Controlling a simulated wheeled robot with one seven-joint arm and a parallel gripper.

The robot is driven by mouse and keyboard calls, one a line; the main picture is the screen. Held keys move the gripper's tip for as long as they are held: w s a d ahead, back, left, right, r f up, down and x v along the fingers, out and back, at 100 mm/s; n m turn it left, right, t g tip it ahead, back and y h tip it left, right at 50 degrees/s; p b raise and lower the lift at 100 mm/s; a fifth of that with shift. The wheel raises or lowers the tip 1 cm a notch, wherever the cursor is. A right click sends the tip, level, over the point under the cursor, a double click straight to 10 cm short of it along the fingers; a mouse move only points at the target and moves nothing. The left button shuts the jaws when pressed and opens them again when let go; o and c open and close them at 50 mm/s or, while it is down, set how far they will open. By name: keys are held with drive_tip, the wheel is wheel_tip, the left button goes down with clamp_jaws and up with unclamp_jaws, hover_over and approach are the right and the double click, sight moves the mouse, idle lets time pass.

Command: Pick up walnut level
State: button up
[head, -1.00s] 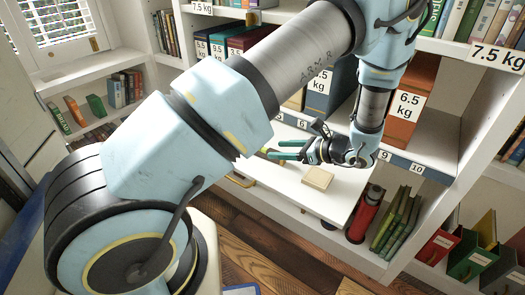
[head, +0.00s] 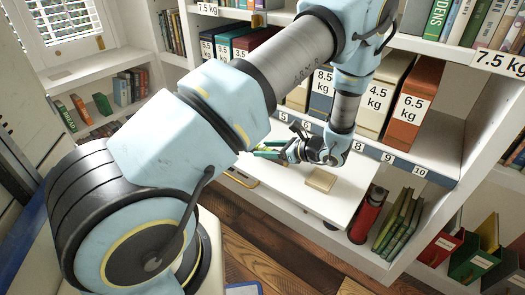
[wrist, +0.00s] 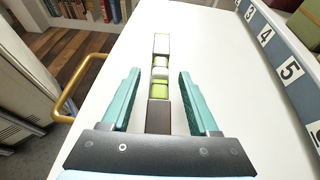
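The walnut level (wrist: 158,116) shows in the wrist view as a narrow dark brown bar with yellow-green vials and a pale far end, over the white shelf board. My gripper (wrist: 159,74) has two teal fingers spread apart, one on each side of the level in the picture, with a gap on both sides. The near end of the level is hidden behind the gripper's body. In the head view my gripper (head: 266,150) is low over the pulled-out board; the level cannot be made out clearly there.
A tan block (head: 320,180) lies on the white board (head: 325,207) right of my gripper. A red cylinder (head: 367,216) stands beyond the board's right edge. Weight-labelled binders (head: 414,100) stand on the shelf behind, above a numbered strip (wrist: 283,62). A brass handle (wrist: 66,105) is at the board's edge.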

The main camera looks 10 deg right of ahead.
clamp_jaws()
drive_tip(key=shift+r, duration=0.1)
idle(0.6)
